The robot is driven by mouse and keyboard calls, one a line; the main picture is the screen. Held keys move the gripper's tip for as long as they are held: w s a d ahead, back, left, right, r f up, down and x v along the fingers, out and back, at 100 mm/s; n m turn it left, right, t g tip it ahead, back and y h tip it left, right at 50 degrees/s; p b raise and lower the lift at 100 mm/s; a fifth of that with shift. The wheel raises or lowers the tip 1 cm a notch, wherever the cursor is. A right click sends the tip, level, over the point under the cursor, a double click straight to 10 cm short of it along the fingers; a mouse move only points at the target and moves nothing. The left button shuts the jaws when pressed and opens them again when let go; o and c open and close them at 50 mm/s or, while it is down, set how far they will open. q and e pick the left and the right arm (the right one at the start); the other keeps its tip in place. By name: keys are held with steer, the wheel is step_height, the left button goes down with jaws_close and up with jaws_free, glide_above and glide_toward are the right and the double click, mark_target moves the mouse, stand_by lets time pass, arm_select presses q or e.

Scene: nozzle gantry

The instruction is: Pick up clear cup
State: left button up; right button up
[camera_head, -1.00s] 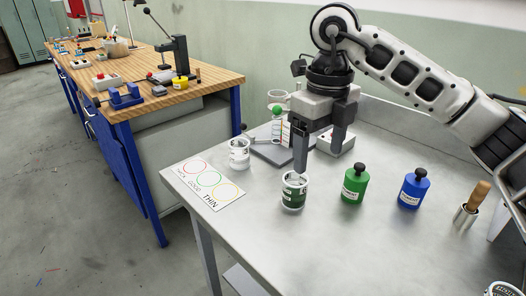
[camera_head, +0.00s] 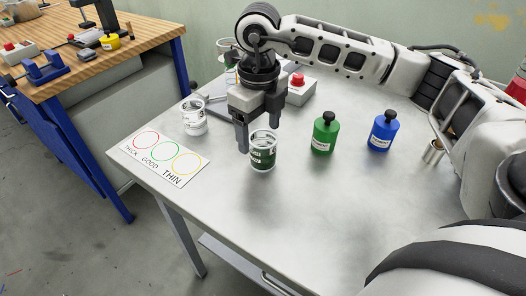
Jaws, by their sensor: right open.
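A clear cup with dark green and white print (camera_head: 262,152) stands upright on the grey metal table (camera_head: 310,215). A second cup, clear with white print (camera_head: 194,119), stands to its left, near the card. My right gripper (camera_head: 258,136) is open and points down at the green-printed cup. One finger is just left of that cup; the other is behind its upper right side, its tip partly hidden. I cannot tell whether the fingers touch the cup. My left gripper is out of view.
A card with red, green and yellow rings (camera_head: 165,158) lies at the table's left edge. A green bottle (camera_head: 325,135) and a blue bottle (camera_head: 383,131) stand right of the cup. A red-button box (camera_head: 298,90) is behind. The front table is clear.

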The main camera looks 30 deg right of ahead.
mark_target(262, 144)
steer(key=f, duration=0.5)
steer(key=shift+s+d+p, duration=0.1)
steer(key=shift+s+p, duration=0.2)
steer(key=shift+s, duration=0.1)
steer(key=c, duration=1.1)
steer(key=shift+r, duration=0.65)
steer(key=s+a+r, duration=0.3)
steer(key=r, duration=0.1)
steer(key=s+a+r+b, duration=0.1)
steer(key=s+a+r, duration=0.5)
steer(key=a+r, duration=0.1)
steer(key=shift+s+a+r, duration=0.1)
steer(key=shift+s+r, duration=0.2)
steer(key=shift+r, duration=0.05)
